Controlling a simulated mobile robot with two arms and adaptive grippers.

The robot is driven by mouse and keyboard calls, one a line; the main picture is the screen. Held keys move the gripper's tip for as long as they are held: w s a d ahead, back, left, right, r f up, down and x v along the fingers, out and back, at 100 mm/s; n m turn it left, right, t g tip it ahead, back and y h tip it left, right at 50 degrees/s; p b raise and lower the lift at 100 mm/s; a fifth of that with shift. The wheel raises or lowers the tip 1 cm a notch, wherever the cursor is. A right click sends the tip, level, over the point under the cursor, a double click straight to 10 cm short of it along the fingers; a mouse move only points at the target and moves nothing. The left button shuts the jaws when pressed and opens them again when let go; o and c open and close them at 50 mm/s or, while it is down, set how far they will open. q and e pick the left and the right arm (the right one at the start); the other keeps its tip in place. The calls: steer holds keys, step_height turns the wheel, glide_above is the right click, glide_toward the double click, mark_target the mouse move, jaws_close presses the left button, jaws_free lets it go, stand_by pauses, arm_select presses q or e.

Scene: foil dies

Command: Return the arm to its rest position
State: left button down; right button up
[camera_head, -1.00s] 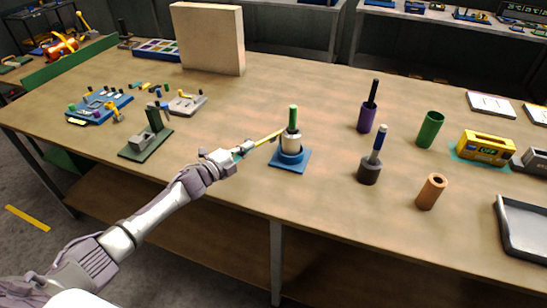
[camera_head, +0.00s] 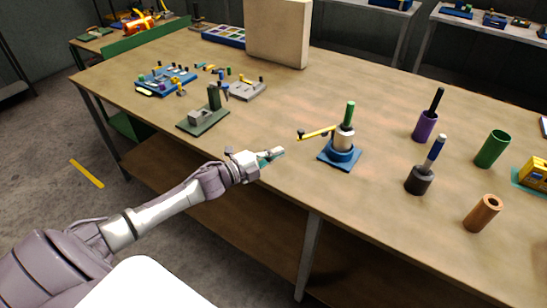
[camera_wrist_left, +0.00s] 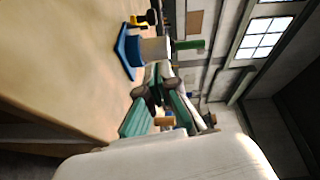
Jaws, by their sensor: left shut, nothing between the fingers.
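My left gripper (camera_head: 276,153) is shut and empty at the front edge of the workbench in the head view. It also shows in the left wrist view (camera_wrist_left: 152,80). My left arm comes in from the lower left. To the gripper's right stands a blue-based device (camera_head: 339,158) with a pale cylinder, a green upright handle and a yellow lever (camera_head: 316,133) pointing left; the gripper is apart from it. The device's blue base also shows in the left wrist view (camera_wrist_left: 124,50). My right gripper is not in view.
The workbench (camera_head: 300,107) has a dark green press-like fixture (camera_head: 204,120) left of the gripper. A dark holder (camera_head: 419,180), purple cup (camera_head: 425,126), green cup (camera_head: 492,149) and copper tube (camera_head: 482,214) stand to the right. A beige block (camera_head: 278,33) stands behind.

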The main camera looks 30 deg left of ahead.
arm_select(q)
steer(key=shift+s+r, duration=0.2)
steer(key=shift+s, duration=0.35)
steer(key=shift+d, duration=0.1)
